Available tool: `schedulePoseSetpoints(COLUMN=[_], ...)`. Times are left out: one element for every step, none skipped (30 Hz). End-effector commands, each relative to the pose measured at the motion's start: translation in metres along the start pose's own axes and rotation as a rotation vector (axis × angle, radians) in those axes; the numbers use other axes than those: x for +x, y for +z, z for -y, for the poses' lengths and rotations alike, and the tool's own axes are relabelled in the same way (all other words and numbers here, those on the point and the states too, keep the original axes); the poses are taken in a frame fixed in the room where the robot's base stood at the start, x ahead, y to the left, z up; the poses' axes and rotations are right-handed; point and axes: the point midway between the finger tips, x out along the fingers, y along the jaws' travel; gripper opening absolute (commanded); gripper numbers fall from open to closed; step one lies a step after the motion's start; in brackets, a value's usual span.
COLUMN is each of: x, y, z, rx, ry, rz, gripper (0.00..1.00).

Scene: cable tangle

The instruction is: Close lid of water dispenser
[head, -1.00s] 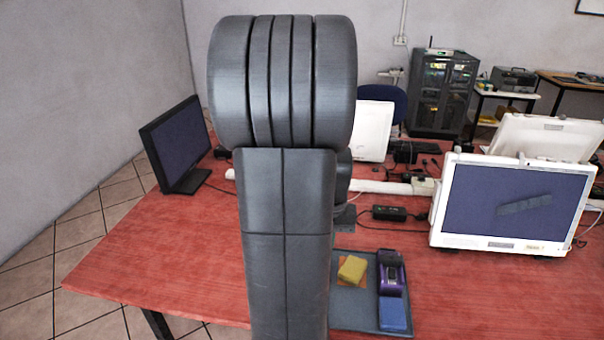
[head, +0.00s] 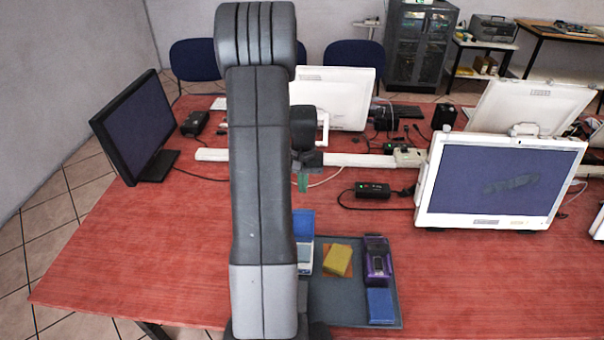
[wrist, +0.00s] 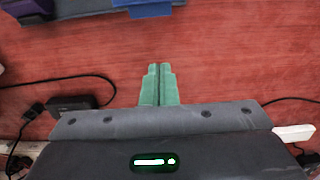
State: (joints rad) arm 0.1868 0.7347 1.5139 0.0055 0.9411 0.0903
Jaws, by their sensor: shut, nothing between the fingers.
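A small box with a raised blue lid (head: 303,222) and a white and blue body (head: 305,258) stands on the tray, half hidden behind my arm. It may be the water dispenser; I cannot be sure. Its lid appears upright. A blue piece, probably this lid, shows at the top of the wrist view (wrist: 152,9). My gripper (head: 302,182) hangs over the red table beyond the box, apart from it. Its green fingers (wrist: 160,68) are together with nothing between them.
On the grey tray (head: 340,312) are a yellow block (head: 338,259), a purple device (head: 377,262) and a blue block (head: 380,305). A power adapter (head: 372,190) with cables lies behind. Monitors stand left (head: 135,125) and right (head: 500,182). The table's left part is clear.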

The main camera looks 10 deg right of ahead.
Motion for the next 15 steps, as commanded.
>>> schedulePoseSetpoints(x=[0.010, 0.017, 0.025, 0.030, 0.035, 0.043, 0.047, 0.040, 0.037, 0.035, 0.034, 0.033, 0.033, 0.032, 0.032], y=[0.001, 0.001, 0.001, 0.001, 0.001, 0.001, 0.001, 0.007, 0.013, 0.018, 0.021, 0.025, 0.028, 0.031, 0.033], z=[0.000, 0.000, 0.000, 0.000, 0.000, 0.000, 0.000, 0.000, 0.000, 0.000, 0.000, 0.000, 0.000, 0.000, 0.000], rx=[0.000, 0.000, 0.000, -0.001, -0.001, -0.001, -0.001, -0.001, -0.001, -0.001, -0.001, -0.001, -0.001, -0.001, -0.001], ry=[0.001, 0.000, 0.000, 0.000, 0.000, 0.000, 0.000, 0.000, 0.000, 0.000, 0.000, 0.000, 0.000, 0.000, 0.000], rz=[0.006, 0.005, 0.006, 0.005, 0.005, 0.004, 0.004, -0.001, 0.000, 0.000, -0.001, -0.001, 0.000, 0.000, 0.000], gripper=[0.00, 0.00, 0.00, 0.00, 0.00, 0.00, 0.00, 0.00, 0.00, 0.00, 0.00, 0.00, 0.00, 0.00, 0.00])
